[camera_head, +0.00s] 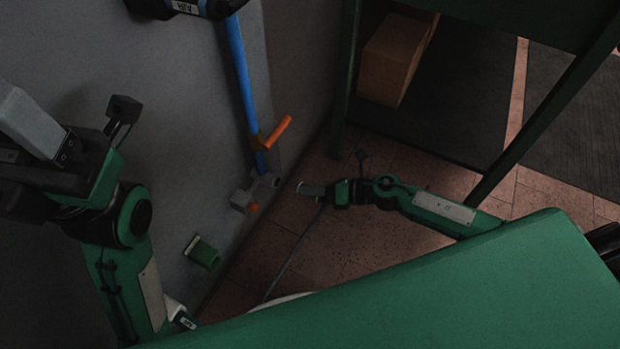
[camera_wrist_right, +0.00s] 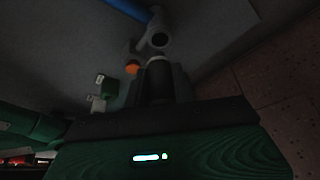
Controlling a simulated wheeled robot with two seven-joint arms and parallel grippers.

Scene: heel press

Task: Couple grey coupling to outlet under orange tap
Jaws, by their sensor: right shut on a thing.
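My right gripper (camera_head: 312,190) is shut on the grey coupling, with the hose trailing down from it to the floor. In the right wrist view the coupling (camera_wrist_right: 158,82) stands between the fingers, its pale rim pointing at the grey outlet (camera_wrist_right: 158,40). The outlet's dark round mouth faces the gripper. The outlet (camera_head: 264,184) is at the foot of the blue pipe, below the orange tap (camera_head: 276,132). In the head view a gap shows between the coupling end and the outlet; they look apart.
An orange-ended grey fitting (camera_head: 245,203) sits beside the outlet. A green block (camera_head: 202,252) is fixed lower on the grey wall. The blue pipe (camera_head: 240,70) runs up the wall. A dark green frame (camera_head: 346,80) and a cardboard box (camera_head: 393,58) stand at the right.

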